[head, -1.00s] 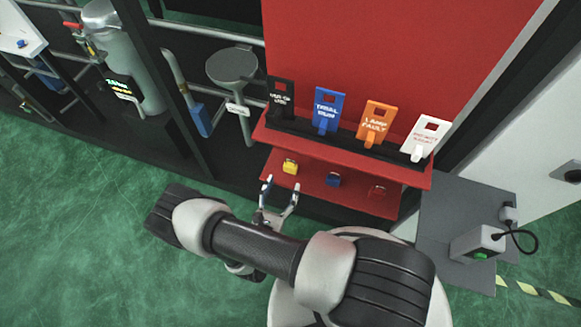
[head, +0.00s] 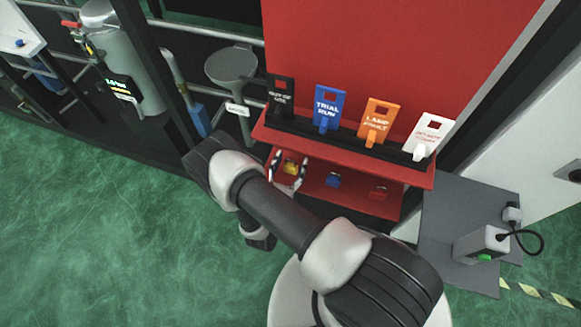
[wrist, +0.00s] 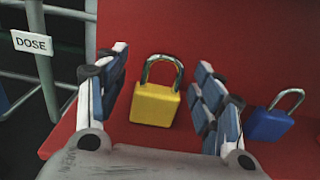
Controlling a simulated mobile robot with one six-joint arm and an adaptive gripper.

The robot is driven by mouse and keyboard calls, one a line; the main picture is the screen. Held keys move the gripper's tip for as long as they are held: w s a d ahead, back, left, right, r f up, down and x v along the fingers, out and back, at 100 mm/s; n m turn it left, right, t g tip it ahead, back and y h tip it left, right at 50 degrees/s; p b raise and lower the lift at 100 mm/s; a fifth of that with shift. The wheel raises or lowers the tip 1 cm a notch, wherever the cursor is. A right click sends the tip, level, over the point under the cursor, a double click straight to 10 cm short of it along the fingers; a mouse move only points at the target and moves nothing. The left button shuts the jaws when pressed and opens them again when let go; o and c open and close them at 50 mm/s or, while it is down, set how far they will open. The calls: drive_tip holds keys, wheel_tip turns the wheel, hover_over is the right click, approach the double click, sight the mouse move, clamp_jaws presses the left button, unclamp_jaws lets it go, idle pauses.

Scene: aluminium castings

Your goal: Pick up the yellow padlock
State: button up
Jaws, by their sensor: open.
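The yellow padlock (head: 290,168) stands on the lower red shelf, at its left end. In the wrist view the padlock (wrist: 155,104) is upright with its metal shackle on top. My gripper (wrist: 160,88) is open, with one finger on each side of the padlock and visible gaps between. In the head view my gripper (head: 288,170) reaches into the shelf around the padlock, and my arm hides part of the shelf front.
A blue padlock (wrist: 270,123) stands close to the right finger; it also shows in the head view (head: 333,180). A red padlock (head: 378,193) is farther right. The upper red shelf (head: 262,130) with several hanging tags overhangs them. A grey table (head: 460,200) stands at right.

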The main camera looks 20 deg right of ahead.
drive_tip(key=shift+c, duration=0.2)
drive_tip(key=c, duration=1.2)
